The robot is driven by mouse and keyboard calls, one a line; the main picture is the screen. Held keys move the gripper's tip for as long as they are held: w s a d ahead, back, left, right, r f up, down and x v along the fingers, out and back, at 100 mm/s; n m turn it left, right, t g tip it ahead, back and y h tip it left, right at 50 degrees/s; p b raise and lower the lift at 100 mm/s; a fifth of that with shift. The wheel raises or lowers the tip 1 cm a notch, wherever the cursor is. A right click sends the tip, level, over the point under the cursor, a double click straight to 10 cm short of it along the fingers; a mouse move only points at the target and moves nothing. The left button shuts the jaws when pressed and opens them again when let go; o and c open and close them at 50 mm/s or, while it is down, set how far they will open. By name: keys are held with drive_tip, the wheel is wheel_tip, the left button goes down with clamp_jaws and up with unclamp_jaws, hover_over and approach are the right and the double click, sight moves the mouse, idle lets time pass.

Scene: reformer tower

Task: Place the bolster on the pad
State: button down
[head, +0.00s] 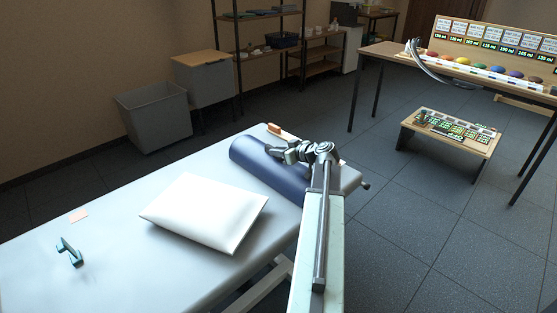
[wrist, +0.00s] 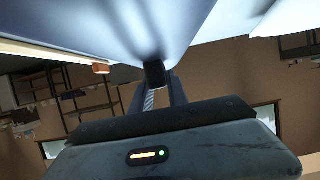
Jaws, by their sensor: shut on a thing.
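The bolster (head: 263,168) is a dark blue roll lying across the far end of a pale padded table top, which I take as the pad (head: 115,255). My gripper (head: 287,152) is at the upper side of the bolster, toward its right part. In the wrist view, the fingers (wrist: 155,88) are closed together at a small dark piece (wrist: 154,72), against a smooth blue-grey surface that looks like the bolster (wrist: 100,25). My arm hides part of the bolster's right end. Whether the bolster touches the top or is slightly lifted, I cannot tell.
A white pillow (head: 205,212) lies on the top, nearer than the bolster. An orange-brown block (head: 280,131) is behind the bolster. A low bench (head: 448,147) stands on the floor at right.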

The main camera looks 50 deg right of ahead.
drive_tip(key=shift+f, duration=0.3)
drive_tip(key=c, duration=1.3)
unclamp_jaws()
drive_tip(key=shift+s+r+p, duration=0.2)
drive_tip(key=shift+r+p, duration=0.15)
drive_tip(key=shift+p, duration=0.05)
wheel_tip(320, 180, up, 4)
drive_tip(key=p, duration=0.4)
hover_over(299, 170)
drive_tip(key=shift+w+d, duration=0.1)
drive_tip(key=shift+w, duration=0.3)
drive_tip(key=shift+s+r, duration=0.15)
drive_tip(key=shift+s, duration=0.35)
